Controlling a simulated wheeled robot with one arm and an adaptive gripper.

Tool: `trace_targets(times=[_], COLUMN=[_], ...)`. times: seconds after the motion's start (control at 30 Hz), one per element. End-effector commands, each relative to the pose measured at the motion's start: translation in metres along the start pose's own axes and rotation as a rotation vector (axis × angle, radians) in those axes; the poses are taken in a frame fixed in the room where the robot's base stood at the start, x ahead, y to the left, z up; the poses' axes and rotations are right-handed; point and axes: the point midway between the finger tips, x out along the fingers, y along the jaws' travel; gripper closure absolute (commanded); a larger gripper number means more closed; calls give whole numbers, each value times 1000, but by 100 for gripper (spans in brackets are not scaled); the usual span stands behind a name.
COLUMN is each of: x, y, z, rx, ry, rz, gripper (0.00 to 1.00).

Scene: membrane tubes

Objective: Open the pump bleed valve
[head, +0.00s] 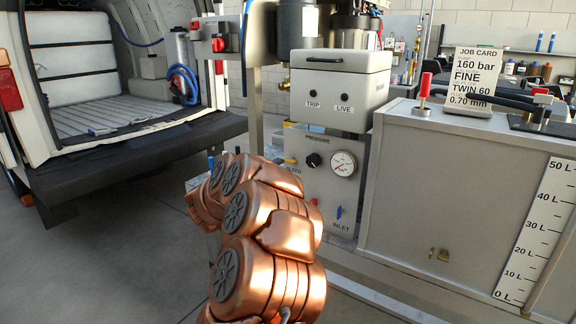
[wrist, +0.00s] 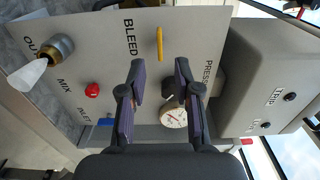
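The bleed valve's yellow lever (head: 290,160) shows at the left of the grey pump panel (head: 330,190), above the BLEED label and partly behind my arm. In the wrist view the yellow lever (wrist: 159,43) stands lengthwise up the picture beside the word BLEED, so it lies level across the panel. My gripper (wrist: 160,68) is open and empty. Its two fingers are apart and the lever shows just beyond the tips, in line with the gap. I see no contact. In the head view my copper arm hides the gripper.
The black pressure knob (head: 313,160) and gauge (head: 343,163) sit beside the lever; the gauge (wrist: 173,117) shows near the right finger. A red MIX knob (wrist: 92,90), blue inlet lever (wrist: 105,122) and brass outlet (wrist: 60,47) are nearby. A grey tank (head: 440,190) stands right.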

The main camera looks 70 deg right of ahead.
Motion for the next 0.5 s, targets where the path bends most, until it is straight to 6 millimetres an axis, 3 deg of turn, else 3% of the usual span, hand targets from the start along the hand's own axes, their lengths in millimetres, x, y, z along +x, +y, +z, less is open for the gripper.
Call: trace_targets(times=[0.3,0.5], x=[45,60], y=[-1,1], z=[0,1], rx=[-2,-4], ry=[-1,-3], rz=[1,1], gripper=[68,68])
